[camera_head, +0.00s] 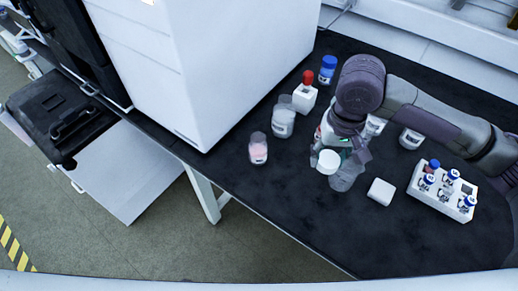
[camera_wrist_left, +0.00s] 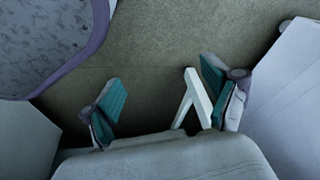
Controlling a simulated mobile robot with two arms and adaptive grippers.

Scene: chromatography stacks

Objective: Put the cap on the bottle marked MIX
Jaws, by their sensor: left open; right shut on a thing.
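My right gripper (camera_head: 340,148) points down over the dark bench and is shut on a white round cap (camera_head: 328,161). A clear bottle (camera_head: 346,180) stands just below and to the right of the cap, partly hidden by the gripper. I cannot tell whether cap and bottle touch. Other bottles are a pink-filled one (camera_head: 258,151) near the bench's front edge and a pale one (camera_head: 283,122) behind it. The labels are too small to read, so I cannot tell which says MIX. My left gripper (camera_wrist_left: 162,82) is open and empty, over the floor in the left wrist view.
A white rack (camera_head: 429,196) with several blue-capped vials stands at the right. A small white block (camera_head: 381,191) lies beside it. A red-topped white container (camera_head: 305,96) and a blue-capped bottle (camera_head: 327,70) stand behind, near the large white instrument (camera_head: 215,60). The front bench is clear.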

